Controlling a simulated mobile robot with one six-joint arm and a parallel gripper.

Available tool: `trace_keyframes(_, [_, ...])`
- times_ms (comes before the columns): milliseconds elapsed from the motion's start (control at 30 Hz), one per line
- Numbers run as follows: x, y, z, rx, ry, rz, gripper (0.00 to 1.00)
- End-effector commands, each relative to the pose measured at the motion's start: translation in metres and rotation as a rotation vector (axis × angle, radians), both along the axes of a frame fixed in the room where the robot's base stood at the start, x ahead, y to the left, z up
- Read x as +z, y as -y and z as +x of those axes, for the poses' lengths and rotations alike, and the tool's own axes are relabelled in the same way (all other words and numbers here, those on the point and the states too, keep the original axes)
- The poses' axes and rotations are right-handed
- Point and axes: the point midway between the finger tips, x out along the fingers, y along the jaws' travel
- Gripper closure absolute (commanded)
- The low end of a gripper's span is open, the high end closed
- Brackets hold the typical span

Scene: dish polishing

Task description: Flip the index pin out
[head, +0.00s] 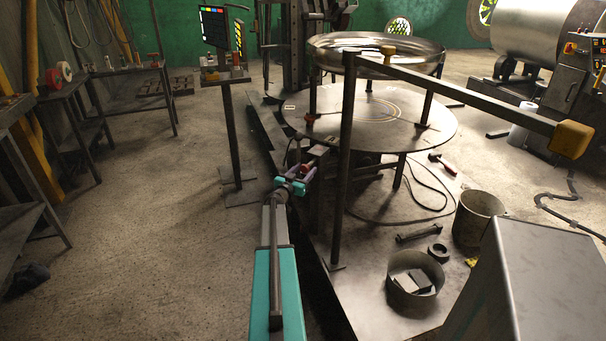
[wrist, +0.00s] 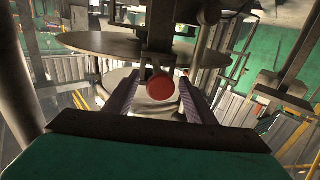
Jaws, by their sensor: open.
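A round red knob (wrist: 161,87), which looks like the index pin's end, hangs below a dark bracket (wrist: 161,45) in the wrist view. My gripper (wrist: 157,90) is open, with one purple-lined finger to the left of the knob and one to the right. Gaps show between the knob and both fingers, though the depth is hard to judge. In the head view my gripper (head: 298,174) is beside the left edge of the round plate's stand, below plate height. The pin's shaft is hidden behind the knob.
A round steel plate (head: 290,113) carries a shiny dish (head: 375,47) on posts. A dark beam (head: 470,92) with a yellow end crosses to the right. Buckets (head: 479,216) and loose tools lie on the base sheet. The floor to the left is open.

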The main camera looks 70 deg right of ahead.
Motion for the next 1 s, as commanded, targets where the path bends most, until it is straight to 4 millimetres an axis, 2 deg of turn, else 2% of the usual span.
trace_keyframes(167, [0.001, -0.002, 0.001, 0.001, 0.0, 0.0, 0.5])
trace_keyframes(367, [0.0, -0.013, 0.002, 0.002, 0.0, 0.0, 0.5])
trace_keyframes(1000, [0.0, -0.082, 0.007, 0.001, 0.0, 0.0, 0.5])
